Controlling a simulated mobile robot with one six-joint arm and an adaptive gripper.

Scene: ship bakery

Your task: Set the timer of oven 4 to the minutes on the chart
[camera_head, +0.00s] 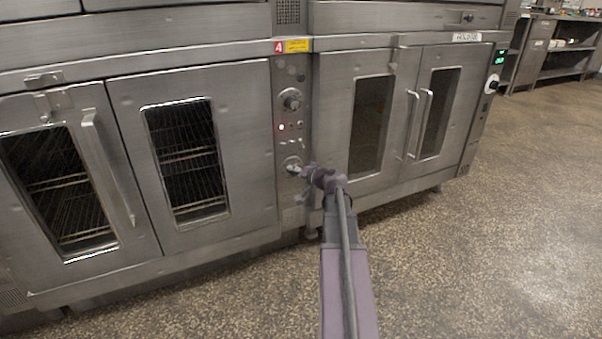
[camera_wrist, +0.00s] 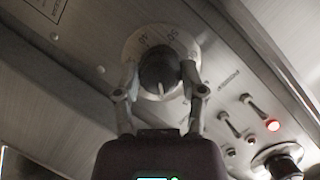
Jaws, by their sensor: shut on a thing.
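Oven 4 (camera_head: 185,240) carries a red label with a 4 (camera_head: 279,47) above its narrow control panel (camera_head: 290,110). My gripper (camera_head: 306,171) is at the lower dial (camera_head: 292,164) of this panel. In the wrist view, my gripper (camera_wrist: 160,82) has one finger on each side of a dark round knob (camera_wrist: 157,66) and is shut on it. A pale dial ring (camera_wrist: 137,42) with numbers surrounds the knob; some look like 40 and 50. A pale pointer line on the knob points down in the picture. No readable minutes chart is in view.
An upper knob (camera_head: 291,99) and a lit red lamp (camera_head: 281,127) sit above on the panel; the lamp (camera_wrist: 272,125) and toggle switches (camera_wrist: 258,106) also show in the wrist view. A neighbouring cabinet (camera_head: 395,120) stands right. The speckled floor (camera_head: 480,240) is clear.

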